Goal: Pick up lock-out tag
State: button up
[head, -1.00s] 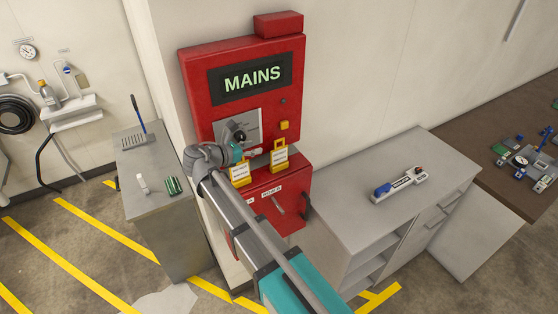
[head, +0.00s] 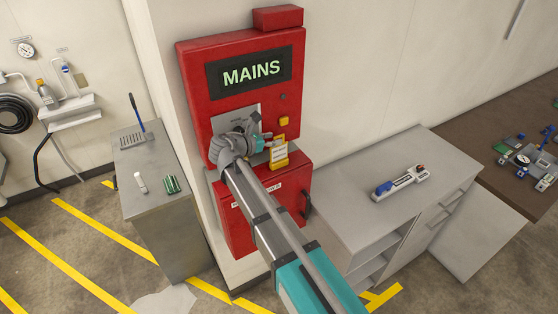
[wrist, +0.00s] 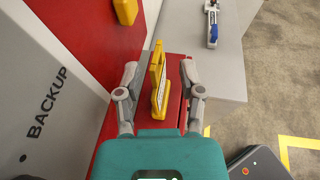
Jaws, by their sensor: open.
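A yellow lock-out tag (head: 279,154) with a white label stands upright on top of the red lower box (head: 293,186), below the MAINS panel. In the wrist view the tag (wrist: 156,88) stands between the two grey fingers of my gripper (wrist: 159,74). The fingers are spread apart, with a visible gap on each side of the tag. In the head view my gripper (head: 262,143) is at the tag's left, and my wrist hides part of the panel. A second tag is not visible in the head view now.
The red MAINS panel (head: 222,108) rises right behind, with a yellow button (head: 284,121). A grey cabinet (head: 435,160) to the right holds a blue-and-white device (head: 401,181). A grey counter (head: 150,195) stands at left. The wrist view shows a grey surface marked BACKUP (wrist: 45,103).

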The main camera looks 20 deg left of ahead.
aim_at(283, 143)
jog(key=shift+w+d, duration=0.1)
jog(key=shift+w, duration=0.05)
jog(key=shift+b+x, duration=0.8)
jog(key=shift+x, duration=1.7)
jog(key=shift+f, duration=0.1)
